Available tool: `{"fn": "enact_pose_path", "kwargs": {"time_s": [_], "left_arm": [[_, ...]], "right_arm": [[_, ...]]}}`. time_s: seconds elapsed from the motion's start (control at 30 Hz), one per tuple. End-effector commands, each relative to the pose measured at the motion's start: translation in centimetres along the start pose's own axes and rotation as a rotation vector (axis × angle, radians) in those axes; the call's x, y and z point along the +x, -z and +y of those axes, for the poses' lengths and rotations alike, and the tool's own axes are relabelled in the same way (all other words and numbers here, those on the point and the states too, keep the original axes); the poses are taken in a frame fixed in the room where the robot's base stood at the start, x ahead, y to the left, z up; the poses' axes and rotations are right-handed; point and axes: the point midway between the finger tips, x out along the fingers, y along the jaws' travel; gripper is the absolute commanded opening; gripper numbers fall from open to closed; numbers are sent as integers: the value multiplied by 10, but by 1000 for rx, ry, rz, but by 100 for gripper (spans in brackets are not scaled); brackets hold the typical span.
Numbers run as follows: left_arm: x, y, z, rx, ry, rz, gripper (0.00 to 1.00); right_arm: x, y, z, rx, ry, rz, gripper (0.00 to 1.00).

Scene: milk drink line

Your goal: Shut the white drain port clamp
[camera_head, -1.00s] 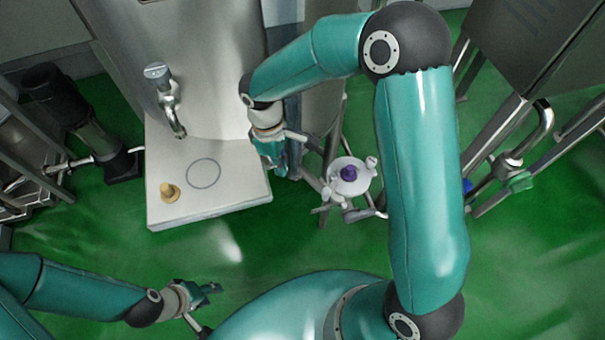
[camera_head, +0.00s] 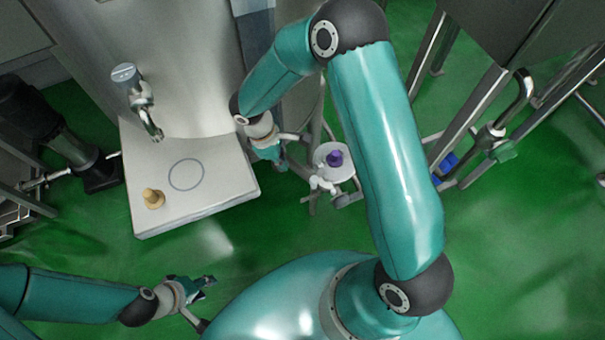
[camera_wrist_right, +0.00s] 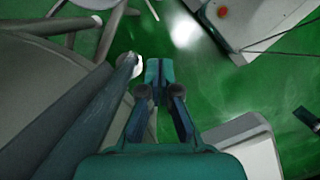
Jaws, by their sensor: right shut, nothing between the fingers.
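A small white round fitting (camera_head: 322,155) with a purple cap (camera_head: 334,158) on it stands right of the basin in the head view. A white piece (camera_head: 322,185) sits at its lower left edge and looks like the clamp; whether it is open or shut is too small to tell. My right arm covers the area right of the fitting. My right gripper (camera_head: 270,152) is left of the fitting, apart from it. In the right wrist view its fingers (camera_wrist_right: 158,70) are shut and empty. My left gripper (camera_head: 207,283) hangs at the lower left, far from the fitting; its jaw state is unclear.
In the wrist view a white-tipped pipe (camera_wrist_right: 134,66) is close beside the fingers.

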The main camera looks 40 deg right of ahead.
Motion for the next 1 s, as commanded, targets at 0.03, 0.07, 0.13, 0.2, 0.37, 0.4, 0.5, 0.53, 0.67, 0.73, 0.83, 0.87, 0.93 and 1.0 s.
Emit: {"fn": "enact_pose_path", "kwargs": {"time_s": [0.03, 0.07, 0.13, 0.2, 0.37, 0.4, 0.5, 0.53, 0.67, 0.73, 0.83, 0.87, 0.93, 1.0], "left_arm": [[0, 0, 0, 0, 0, 0, 40], [0, 0, 0, 0, 0, 0, 40], [0, 0, 0, 0, 0, 0, 40], [0, 0, 0, 0, 0, 0, 40], [-6, 0, 2, 0, 0, 0, 40], [-7, 0, 2, 0, 0, 0, 40], [-9, 0, 3, 0, 0, 0, 40], [-9, 0, 3, 0, 0, 0, 40], [-10, 0, 4, 0, 0, 0, 40], [-10, 0, 4, 0, 0, 0, 40], [-10, 0, 4, 0, 0, 0, 40], [-10, 0, 4, 0, 0, 0, 40], [-10, 0, 4, 0, 0, 0, 40], [-10, 0, 4, 0, 0, 0, 40]], "right_arm": [[13, -1, -2, -1, 6, -4, 0], [20, -1, -1, 0, 5, -5, 0], [35, -1, -1, 0, 6, -4, 0], [50, -1, -1, 0, 5, -4, 0], [66, -13, -1, 1, 4, -1, 0], [67, -19, -1, 1, 3, -1, 0], [70, -29, -1, 1, 3, 1, 0], [71, -32, -1, 1, 3, 0, 0], [73, -37, -1, -1, 2, 1, 0], [74, -38, -1, -2, 1, 1, 0], [74, -38, -1, -2, 1, 1, 0], [74, -38, -1, -2, 1, 1, 0], [74, -38, -1, -2, 1, 1, 0], [74, -38, -1, -2, 1, 1, 0]]}}
